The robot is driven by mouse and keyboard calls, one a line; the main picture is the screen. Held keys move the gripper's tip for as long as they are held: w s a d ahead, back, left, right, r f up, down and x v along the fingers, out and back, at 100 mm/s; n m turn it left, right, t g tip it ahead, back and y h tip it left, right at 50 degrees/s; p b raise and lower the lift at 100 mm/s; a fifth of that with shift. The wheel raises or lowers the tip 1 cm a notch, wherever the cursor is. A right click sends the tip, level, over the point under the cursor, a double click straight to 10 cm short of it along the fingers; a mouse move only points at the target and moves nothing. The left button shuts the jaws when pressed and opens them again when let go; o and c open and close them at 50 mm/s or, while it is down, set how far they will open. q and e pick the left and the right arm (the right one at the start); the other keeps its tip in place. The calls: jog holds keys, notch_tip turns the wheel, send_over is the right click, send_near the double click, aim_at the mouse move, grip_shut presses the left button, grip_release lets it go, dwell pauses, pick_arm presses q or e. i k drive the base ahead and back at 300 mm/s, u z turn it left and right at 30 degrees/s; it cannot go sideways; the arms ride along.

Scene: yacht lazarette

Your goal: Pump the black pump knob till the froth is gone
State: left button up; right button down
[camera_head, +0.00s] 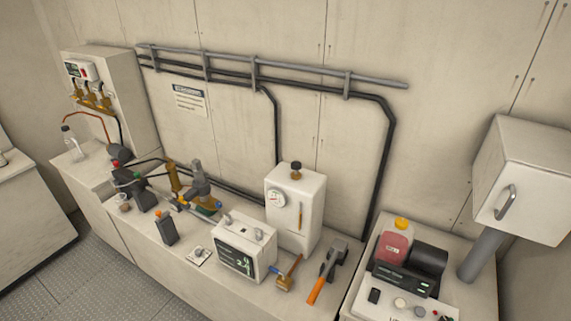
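A white upright unit (307,215) stands on the bench against the wall. A black knob (296,165) on a brass-coloured neck sits on its top; it looks like the pump knob. The unit's front has a round gauge (275,198) and a narrow amber upright strip (300,215), perhaps a sight tube. Any froth is too small to make out. Neither of my grippers shows in the head view, and nothing touches the knob.
A white display box (243,250) stands in front of the unit. An orange-handled hammer (325,275) and a brass fitting (287,277) lie to its right. Several valves and tools crowd the left. A red-filled jug (393,248) and a white cabinet (525,180) are at the right.

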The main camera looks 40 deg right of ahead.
aim_at(296, 166)
jog(key=u, duration=0.85)
jog(key=i, duration=1.3)
jog(key=z, duration=2.65)
